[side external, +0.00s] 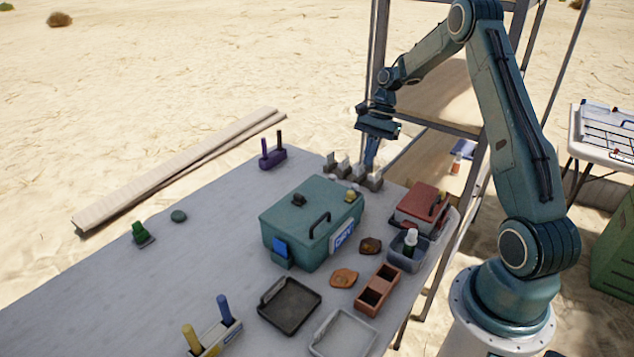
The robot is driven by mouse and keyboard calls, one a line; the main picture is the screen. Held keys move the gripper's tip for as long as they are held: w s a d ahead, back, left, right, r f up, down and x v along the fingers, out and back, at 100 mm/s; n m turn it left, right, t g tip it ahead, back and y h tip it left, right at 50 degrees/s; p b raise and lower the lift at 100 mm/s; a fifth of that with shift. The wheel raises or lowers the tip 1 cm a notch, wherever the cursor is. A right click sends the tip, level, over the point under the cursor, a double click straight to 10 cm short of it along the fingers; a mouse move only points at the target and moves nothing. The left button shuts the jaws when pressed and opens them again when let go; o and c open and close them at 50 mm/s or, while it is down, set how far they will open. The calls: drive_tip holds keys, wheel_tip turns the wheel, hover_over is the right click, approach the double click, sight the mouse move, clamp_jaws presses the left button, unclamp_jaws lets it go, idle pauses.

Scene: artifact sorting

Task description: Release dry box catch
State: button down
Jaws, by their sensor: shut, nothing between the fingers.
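The dry box (300,222) is a teal case with a closed lid, a black handle and a "DRY" label on its right side, standing on the grey table (120,290). A blue catch (281,250) is on its front left face; its fine position is too small to tell. My gripper (371,160) is shut and empty, pointing down above the table's far edge, behind and right of the box and well apart from the catch.
Pale grey blocks (345,170) stand just below my gripper. A red box (418,207), a grey bin with a bottle (408,248), brown pieces (343,278) and a black tray (289,305) surround the box. The table's left part is mostly clear.

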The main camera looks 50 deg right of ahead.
drive_tip(key=shift+v, duration=2.25)
drive_tip(key=s+a+r+n+t+h, duration=0.1)
drive_tip(key=s+a+r+n+h, duration=0.2)
drive_tip(key=a+r, duration=0.55)
drive_tip(key=s+a+r+n+t, duration=0.1)
drive_tip(key=s+a+r+n, duration=0.2)
drive_tip(key=a+r+n, duration=0.55)
drive_tip(key=s+a+n+t, duration=0.1)
drive_tip(key=s+a+n, duration=0.2)
drive_tip(key=s+a, duration=0.2)
drive_tip(key=s+a+n+t+h, duration=0.1)
drive_tip(key=s+a, duration=0.4)
drive_tip(key=s, duration=0.6)
drive_tip(key=shift+s+f+n+t, duration=0.2)
drive_tip(key=shift+f+n+t, duration=0.25)
drive_tip(key=shift+n+t, duration=0.6)
drive_tip(key=c, duration=2.2)
unclamp_jaws()
drive_tip(key=shift+g, duration=0.25)
